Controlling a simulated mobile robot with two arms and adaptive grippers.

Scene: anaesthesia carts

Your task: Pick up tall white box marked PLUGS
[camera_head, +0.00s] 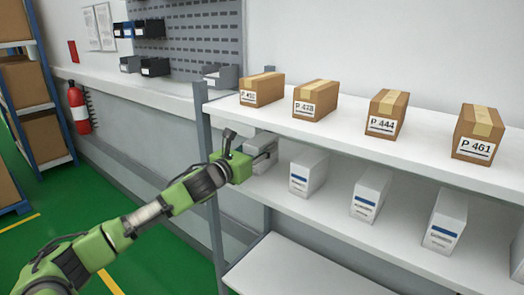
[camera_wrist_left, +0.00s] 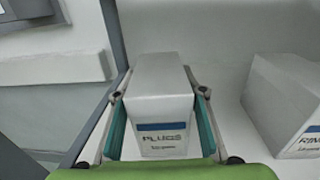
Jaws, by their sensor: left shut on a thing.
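The tall white box marked PLUGS (camera_wrist_left: 162,92) stands between the fingers of my left gripper (camera_wrist_left: 160,125) in the left wrist view. Its label has a blue band and faces the gripper. The teal finger pads press on both of its sides, so the gripper is shut on it. In the head view the box (camera_head: 262,140) is partly hidden behind my left gripper (camera_head: 262,158), at the left end of the middle shelf. I cannot tell whether its base touches the shelf. My right gripper is not in view.
Several similar white boxes stand to the right on the middle shelf (camera_head: 330,205); the nearest (camera_wrist_left: 290,105) is clear of the gripper. A grey post (camera_head: 212,190) is close on the left. The upper shelf (camera_head: 345,128) with brown cartons (camera_head: 315,98) is above.

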